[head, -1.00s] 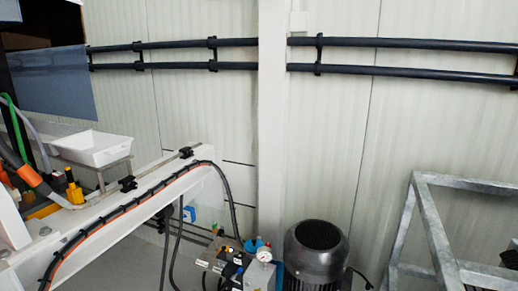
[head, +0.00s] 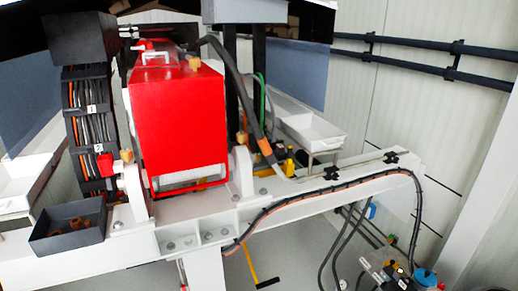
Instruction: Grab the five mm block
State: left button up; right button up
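I cannot make out a five mm block in the head view. A dark open bin (head: 68,240) at the lower left holds several small brownish pieces, too small to identify. Neither of my grippers is in view.
A white beam (head: 330,190) carries the machine and a black and orange cable. White trays stand at the right (head: 312,131) and far left (head: 18,188). A cable chain (head: 88,125) hangs left of the housing. Pump fittings (head: 390,272) are at the lower right.

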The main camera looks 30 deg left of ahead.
aim_at(280, 148)
jog(key=u, duration=0.9)
